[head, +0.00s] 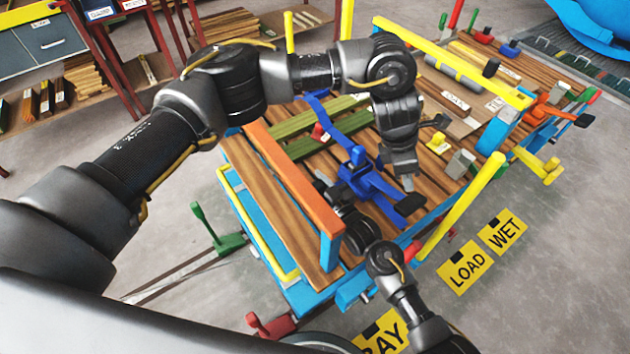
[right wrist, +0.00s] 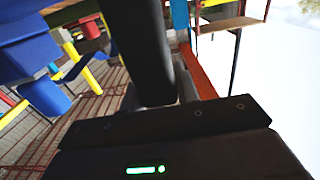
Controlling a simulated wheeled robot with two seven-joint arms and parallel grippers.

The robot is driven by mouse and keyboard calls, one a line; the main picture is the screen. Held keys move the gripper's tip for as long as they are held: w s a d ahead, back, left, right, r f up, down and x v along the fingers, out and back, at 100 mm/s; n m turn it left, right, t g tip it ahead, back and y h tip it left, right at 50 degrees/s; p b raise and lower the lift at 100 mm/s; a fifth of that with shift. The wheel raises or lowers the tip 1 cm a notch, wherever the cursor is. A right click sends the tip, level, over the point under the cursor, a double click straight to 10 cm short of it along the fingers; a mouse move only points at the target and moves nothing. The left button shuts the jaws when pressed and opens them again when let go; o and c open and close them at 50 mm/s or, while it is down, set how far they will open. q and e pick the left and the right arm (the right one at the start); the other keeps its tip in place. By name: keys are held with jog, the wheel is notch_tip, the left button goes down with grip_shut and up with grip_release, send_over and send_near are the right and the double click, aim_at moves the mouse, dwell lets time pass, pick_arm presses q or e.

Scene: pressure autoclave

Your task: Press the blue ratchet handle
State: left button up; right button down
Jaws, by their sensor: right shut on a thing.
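The blue ratchet (head: 360,178) sits on the plank load near the middle of the head view, with blue strap running from it and a black-ended lever (head: 408,204) at its right. My left gripper (head: 406,183) points down just right of the ratchet's body; I cannot tell whether it touches it or whether its fingers are apart. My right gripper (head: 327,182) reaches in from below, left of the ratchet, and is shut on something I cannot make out. In the right wrist view, a long black bar (right wrist: 143,50) stands out from its palm, and blue parts (right wrist: 35,65) show at left.
An orange beam (head: 290,180) edges the blue-framed cart at left. A yellow post (head: 460,205) slants up at the front right. Stacked lumber, a grey roll (head: 455,75) and coloured clamps lie farther back.

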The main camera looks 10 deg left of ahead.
pick_arm(q)
jog(key=shift+c, duration=0.2)
dwell(0.3)
jog(key=shift+r, duration=0.1)
jog(key=shift+c, duration=1)
jog(key=shift+w+d+r, duration=0.15)
jog(key=shift+d+r, duration=0.1)
jog(key=shift+r, duration=0.45)
jog(key=shift+c, duration=1.3)
jog(key=shift+r+n, duration=0.35)
jog(key=shift+n, duration=0.05)
jog(key=shift+c, duration=1.3)
jog(key=n, duration=0.1)
jog(key=r+n, duration=0.1)
jog(key=n, duration=0.1)
jog(key=shift+d, duration=0.1)
grip_shut()
jog(key=m, duration=1.1)
jog(key=a+r+m, duration=0.1)
jog(key=m, duration=0.9)
jog(key=r+m+t, duration=0.1)
jog(key=m, duration=1)
jog(key=shift+s+a+r+m+y, duration=0.2)
jog(key=shift+m+y, duration=0.1)
jog(key=shift+y, duration=0.1)
